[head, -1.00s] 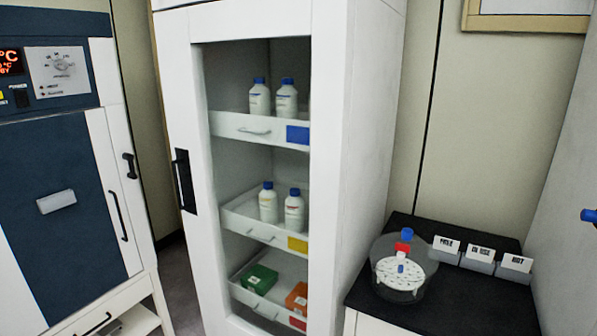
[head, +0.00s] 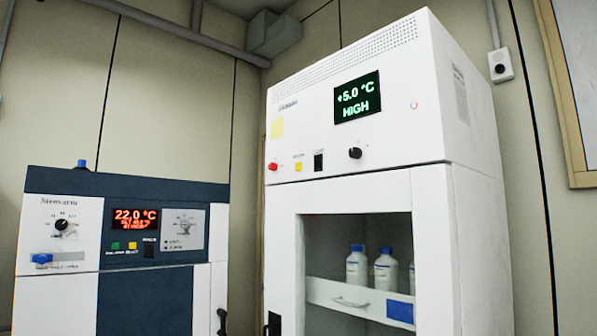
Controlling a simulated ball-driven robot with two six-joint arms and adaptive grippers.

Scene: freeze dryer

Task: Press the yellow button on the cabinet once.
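The tall white cabinet (head: 375,184) stands right of centre in the head view. A small yellow button (head: 298,167) sits on its upper front panel, between a red button (head: 272,167) and a black switch (head: 318,161). A black knob (head: 355,153) is further right. The cabinet's display (head: 357,97) reads +5.0 °C HIGH in green. A red light (head: 414,105) glows at the panel's right. Neither of my grippers is in view.
A blue and white oven-like unit (head: 60,180) stands to the left, with a red display (head: 135,219) reading 22.0 °C and its own green and yellow buttons (head: 132,246). White bottles (head: 357,265) stand on a drawer behind the cabinet's window.

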